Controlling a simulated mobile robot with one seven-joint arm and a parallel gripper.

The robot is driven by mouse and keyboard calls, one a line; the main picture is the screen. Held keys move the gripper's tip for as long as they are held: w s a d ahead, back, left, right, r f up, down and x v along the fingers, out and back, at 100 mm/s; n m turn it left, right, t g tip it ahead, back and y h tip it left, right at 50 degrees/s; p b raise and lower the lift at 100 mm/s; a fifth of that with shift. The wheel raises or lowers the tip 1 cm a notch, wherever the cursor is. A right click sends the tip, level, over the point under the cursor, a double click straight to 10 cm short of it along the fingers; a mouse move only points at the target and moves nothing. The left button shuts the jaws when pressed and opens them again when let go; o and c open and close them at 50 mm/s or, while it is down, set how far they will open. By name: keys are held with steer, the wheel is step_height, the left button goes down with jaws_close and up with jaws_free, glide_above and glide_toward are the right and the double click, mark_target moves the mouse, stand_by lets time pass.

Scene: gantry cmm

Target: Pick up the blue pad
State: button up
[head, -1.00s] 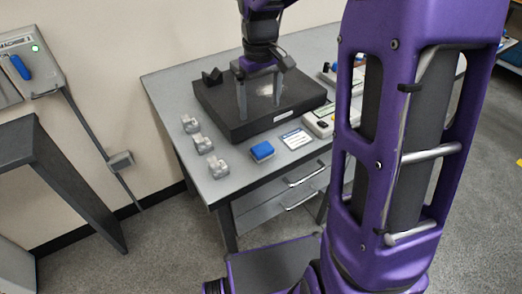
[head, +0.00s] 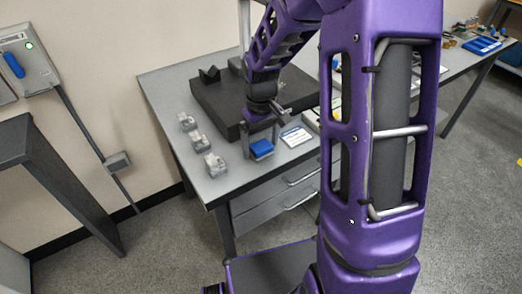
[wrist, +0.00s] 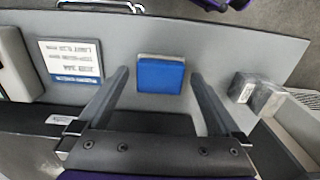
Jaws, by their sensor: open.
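The blue pad (head: 262,149) lies on the grey table top near its front edge, between a metal block and a printed card. In the wrist view the blue pad (wrist: 160,76) is a blue square with a pale band along one side, and it shows between the two fingers. My gripper (wrist: 160,80) is open, with one finger on each side of the pad and clear space between finger and pad. In the head view my gripper (head: 261,138) is right over the pad and hides part of it. How high the fingertips are above the table is hard to tell.
Several small metal blocks (head: 200,143) stand left of the pad. A printed card (head: 296,136) lies to its right. A black slab (head: 212,98) stands behind, close to my wrist. Drawers with handles (head: 285,196) are under the table's front edge.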

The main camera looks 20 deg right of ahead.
mark_target(261, 145)
steer(key=shift+c, duration=0.3)
steer(key=c, duration=1.2)
steer(key=shift+c, duration=0.2)
step_height(261, 145, up, 10)
steer(key=p, duration=0.1)
steer(key=shift+p, duration=0.35)
steer(key=o, duration=0.7)
steer(key=c, duration=0.5)
steer(key=shift+f, duration=0.1)
steer(key=shift+c, duration=0.2)
